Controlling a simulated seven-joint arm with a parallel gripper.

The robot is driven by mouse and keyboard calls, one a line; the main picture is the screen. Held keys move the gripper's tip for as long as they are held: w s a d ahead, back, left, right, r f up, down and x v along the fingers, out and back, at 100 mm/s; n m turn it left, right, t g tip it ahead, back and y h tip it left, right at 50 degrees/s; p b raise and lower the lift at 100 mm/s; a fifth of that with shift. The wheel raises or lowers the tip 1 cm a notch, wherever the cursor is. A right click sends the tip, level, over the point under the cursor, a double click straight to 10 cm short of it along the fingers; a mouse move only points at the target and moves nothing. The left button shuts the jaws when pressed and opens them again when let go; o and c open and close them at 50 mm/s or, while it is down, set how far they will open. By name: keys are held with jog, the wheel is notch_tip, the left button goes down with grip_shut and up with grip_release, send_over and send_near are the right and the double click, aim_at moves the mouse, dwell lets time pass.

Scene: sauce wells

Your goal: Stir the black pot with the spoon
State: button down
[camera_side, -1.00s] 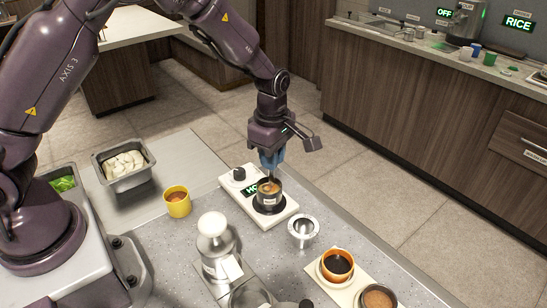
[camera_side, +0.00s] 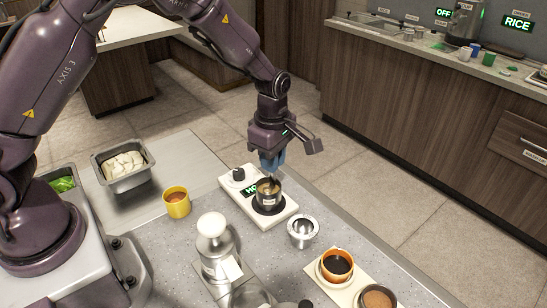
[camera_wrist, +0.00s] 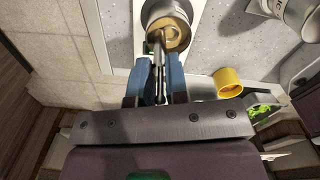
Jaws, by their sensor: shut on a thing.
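The small dark pot (camera_side: 269,200) stands upright on the hot plate (camera_side: 288,213), with a pale label on its side. The wrist view shows the pot (camera_wrist: 150,14) from above, with a grey rim and yellow-brown contents. My gripper (camera_side: 273,172) is right above the pot, pointing down. In the wrist view its blue fingers (camera_wrist: 158,62) are shut on the thin grey spoon (camera_wrist: 159,75). The spoon's lower end reaches into the pot, and its tip is hidden in the contents.
The hot plate has a dark knob and a lit green "HOT" sign. A yellow cup (camera_side: 177,203) stands to its left and a metal cup (camera_side: 302,231) to its lower right. An orange cup (camera_side: 337,266) and a steel dispenser (camera_side: 214,255) stand nearer the camera.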

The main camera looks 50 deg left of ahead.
jog(key=shift+r, duration=2.2)
jog(key=shift+d, duration=0.15)
